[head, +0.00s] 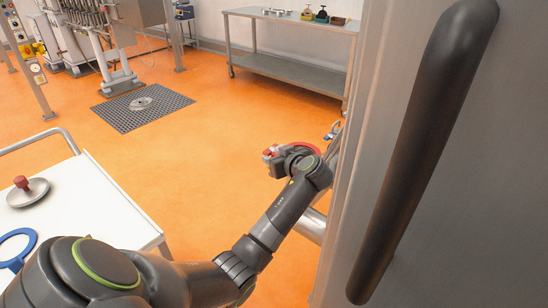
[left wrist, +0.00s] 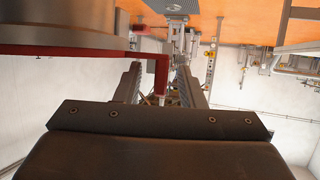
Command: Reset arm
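My left gripper (head: 274,158) is at the end of my outstretched arm, just left of the steel panel's edge in the head view. In the left wrist view its two fingers (left wrist: 158,84) stand apart. A red bent bar (left wrist: 162,76) shows between the fingers, with no clear contact on both sides. The bar runs left below a round metal body (left wrist: 65,22). In the head view a red curved part (head: 306,147) shows beside the gripper, partly hidden by my wrist. My right gripper is in neither view.
A steel panel (head: 350,150) with a long dark handle (head: 425,140) fills the right side. A white-topped cart (head: 95,213) at left bears a metal lid with a red knob (head: 22,184) and a blue ring (head: 15,262). A steel table (head: 290,70) stands behind.

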